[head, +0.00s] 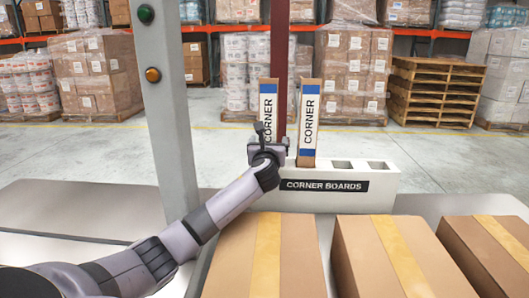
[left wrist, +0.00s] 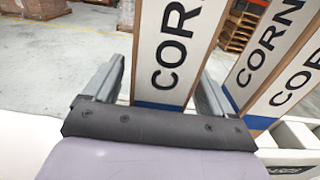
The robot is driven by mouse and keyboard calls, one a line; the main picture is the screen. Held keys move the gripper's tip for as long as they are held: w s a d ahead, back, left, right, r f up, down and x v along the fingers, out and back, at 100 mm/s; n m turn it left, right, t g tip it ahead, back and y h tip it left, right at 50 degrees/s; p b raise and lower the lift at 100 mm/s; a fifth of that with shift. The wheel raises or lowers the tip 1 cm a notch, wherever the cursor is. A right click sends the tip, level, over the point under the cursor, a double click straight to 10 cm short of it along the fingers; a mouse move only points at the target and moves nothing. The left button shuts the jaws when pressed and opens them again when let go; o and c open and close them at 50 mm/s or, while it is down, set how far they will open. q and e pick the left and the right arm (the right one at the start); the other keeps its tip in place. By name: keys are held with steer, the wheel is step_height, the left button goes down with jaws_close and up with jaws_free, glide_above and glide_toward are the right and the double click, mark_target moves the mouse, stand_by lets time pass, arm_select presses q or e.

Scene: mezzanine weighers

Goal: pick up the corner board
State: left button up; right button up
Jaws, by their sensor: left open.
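Two upright corner boards stand in a white holder (head: 240,178) labelled "CORNER BOARDS". They are tall and white with brown edges, blue bands and "CORNER" lettering. The left board (head: 268,104) is partly hidden below by my left gripper (head: 266,138). The other board (head: 309,115) stands to its right. In the left wrist view my open gripper (left wrist: 163,72) has one finger on each side of the left board (left wrist: 178,45). Contact with the fingers cannot be told. Further lettered board faces (left wrist: 265,45) show to the right there. My right gripper is not in view.
Two holder slots (head: 342,164) on the right are empty. Cardboard boxes (head: 265,255) with tape stand in front. A grey post (head: 172,110) with green and amber buttons rises at left, and a dark red post (head: 279,45) behind the boards. Pallets (head: 432,92) stand far back.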

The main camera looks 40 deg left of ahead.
arm_select(q)
steer(key=c, duration=1.1)
